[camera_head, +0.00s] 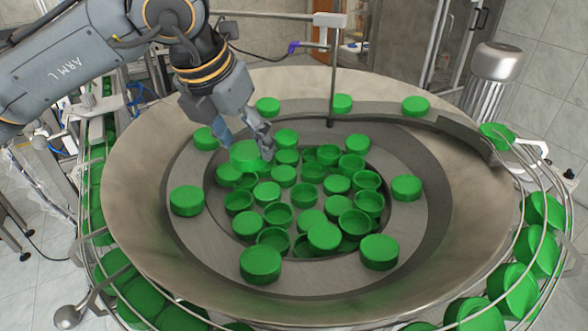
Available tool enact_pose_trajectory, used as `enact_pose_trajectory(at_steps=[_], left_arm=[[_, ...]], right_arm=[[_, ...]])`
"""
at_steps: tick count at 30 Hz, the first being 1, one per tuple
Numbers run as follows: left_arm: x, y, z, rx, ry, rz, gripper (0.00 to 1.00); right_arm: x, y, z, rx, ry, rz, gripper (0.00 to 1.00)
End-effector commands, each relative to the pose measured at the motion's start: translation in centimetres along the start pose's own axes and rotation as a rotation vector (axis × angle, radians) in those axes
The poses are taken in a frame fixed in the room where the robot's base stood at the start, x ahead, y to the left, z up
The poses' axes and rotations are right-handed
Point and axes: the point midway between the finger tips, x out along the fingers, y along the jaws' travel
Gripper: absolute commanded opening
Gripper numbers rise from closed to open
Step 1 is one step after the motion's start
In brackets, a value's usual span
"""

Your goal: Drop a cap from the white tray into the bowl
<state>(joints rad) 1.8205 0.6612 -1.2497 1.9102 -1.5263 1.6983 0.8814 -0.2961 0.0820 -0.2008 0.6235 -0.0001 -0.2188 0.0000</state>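The bowl (135,180) is a wide metal feeder bowl that fills the middle of the head view. Many green caps lie in its sunken centre, some open side up, and several sit on the grey ring (430,215) around it. My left gripper (246,145) reaches in from the upper left over the bowl's left-centre part. Its fingers are around a green cap (246,157), which looks larger than the caps near it and appears held above them. The fingers partly cover this cap. My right gripper is not in view. I see no white tray.
A thin vertical rod (333,70) stands over the bowl's back. A curved track with wire rails and green caps (512,290) runs around the outside at right, front and left. A metal cylinder (490,75) stands behind at right. The air above the bowl's right half is clear.

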Motion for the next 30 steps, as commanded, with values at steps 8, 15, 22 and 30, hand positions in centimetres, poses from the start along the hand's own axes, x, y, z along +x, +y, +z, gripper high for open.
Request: enact_pose_trajectory(at_steps=[8,15,22,30], left_arm=[[0.0,0.0,0.0,0.000,0.000,0.000,0.81],[-1.0,0.0,0.1,0.000,-0.002,0.001,0.81],[-5.4,0.0,0.1,0.000,-0.005,0.000,0.81],[-10.4,0.0,0.1,0.000,-0.002,0.000,0.81]], right_arm=[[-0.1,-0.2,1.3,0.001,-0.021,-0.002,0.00],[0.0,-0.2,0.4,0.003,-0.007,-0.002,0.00],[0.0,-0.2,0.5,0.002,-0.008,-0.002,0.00],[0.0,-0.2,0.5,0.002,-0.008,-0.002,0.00]])
